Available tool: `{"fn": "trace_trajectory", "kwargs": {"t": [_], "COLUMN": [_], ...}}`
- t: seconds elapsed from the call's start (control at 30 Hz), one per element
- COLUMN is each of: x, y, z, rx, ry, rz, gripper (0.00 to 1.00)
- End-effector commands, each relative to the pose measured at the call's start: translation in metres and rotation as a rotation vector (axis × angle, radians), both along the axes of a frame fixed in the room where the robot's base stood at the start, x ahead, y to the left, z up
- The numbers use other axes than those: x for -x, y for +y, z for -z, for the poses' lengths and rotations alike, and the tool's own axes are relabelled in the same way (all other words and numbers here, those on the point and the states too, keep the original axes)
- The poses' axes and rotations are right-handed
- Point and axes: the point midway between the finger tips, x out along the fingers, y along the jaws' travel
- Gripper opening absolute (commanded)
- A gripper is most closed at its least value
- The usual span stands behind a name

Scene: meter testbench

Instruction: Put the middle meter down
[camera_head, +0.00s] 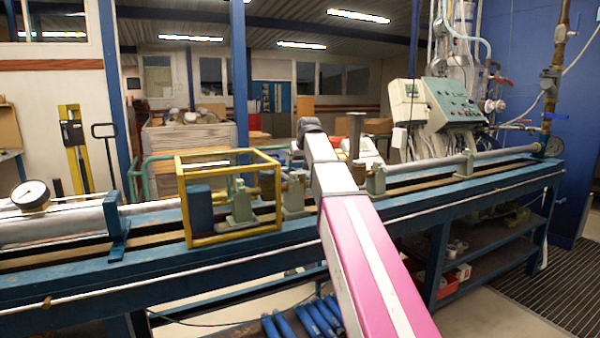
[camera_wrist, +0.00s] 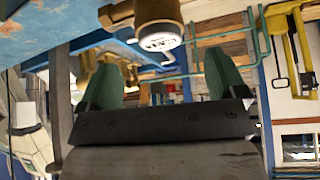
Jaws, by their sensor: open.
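In the wrist view, which looks upside down, my gripper (camera_wrist: 163,70) shows two green fingers spread wide apart. It is open, with nothing clamped between the fingers. A brass-coloured meter (camera_wrist: 158,12) with a round white face is at the top middle, beside the blue bench edge. It lines up with the gap between the fingers; I cannot tell whether any finger touches it. In the head view my pink and white arm reaches over the bench (camera_head: 460,198) and hides the gripper and part of the middle of the line.
A yellow frame (camera_head: 230,238) stands on the bench left of my arm, around a blue block (camera_head: 200,213). Greenish supports (camera_head: 376,181) stand along the line. A pressure gauge (camera_head: 31,195) is at the far left and a control panel (camera_head: 455,103) behind at right. Blue cylinders (camera_head: 315,320) lie below.

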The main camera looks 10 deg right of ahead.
Motion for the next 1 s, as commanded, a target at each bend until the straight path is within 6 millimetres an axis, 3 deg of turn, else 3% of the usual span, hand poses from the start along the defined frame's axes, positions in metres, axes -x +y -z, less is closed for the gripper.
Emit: {"fn": "trace_trajectory", "kwargs": {"t": [0.2,0.33,1.0], "x": [0.018,0.024,0.026], "y": [-0.002,-0.003,-0.003], "z": [-0.029,-0.037,-0.041], "rx": [0.0,0.0,0.0], "ry": [-0.001,0.0,0.0], "rz": [0.0,0.0,0.0], "gripper": [0.9,0.9,0.9]}}
